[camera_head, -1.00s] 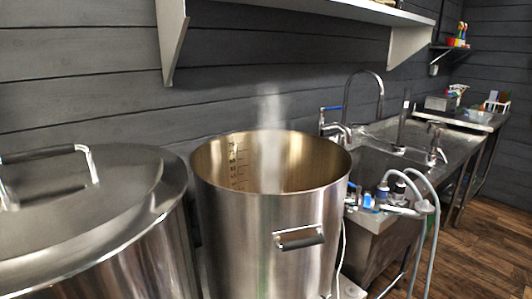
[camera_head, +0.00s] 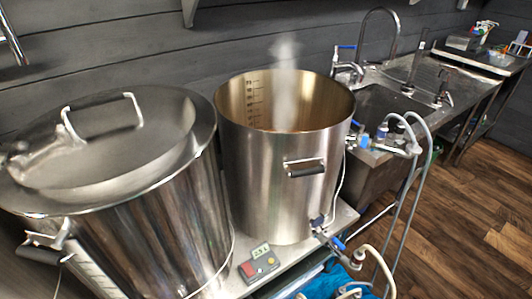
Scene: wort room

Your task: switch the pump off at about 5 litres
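A small control box (camera_head: 259,266) lies on the bench at the foot of the open pot, with a red part and a green display (camera_head: 261,251). The display seems to read about 2.5 L, but the digits are small. The open steel pot (camera_head: 272,170) stands upright with steam above it and a litre scale (camera_head: 254,95) on its inner wall. A valve with a blue lever (camera_head: 335,243) sits low on its right side, with a hose running from it. I cannot make out the pump for certain. Neither of my grippers shows.
A lidded steel pot (camera_head: 150,225) stands close on the left, its lid handle (camera_head: 103,118) raised. A steel sink (camera_head: 385,105) with taps is behind right. Hoses (camera_head: 412,190) hang beside it. Wooden floor (camera_head: 480,220) is clear on the right.

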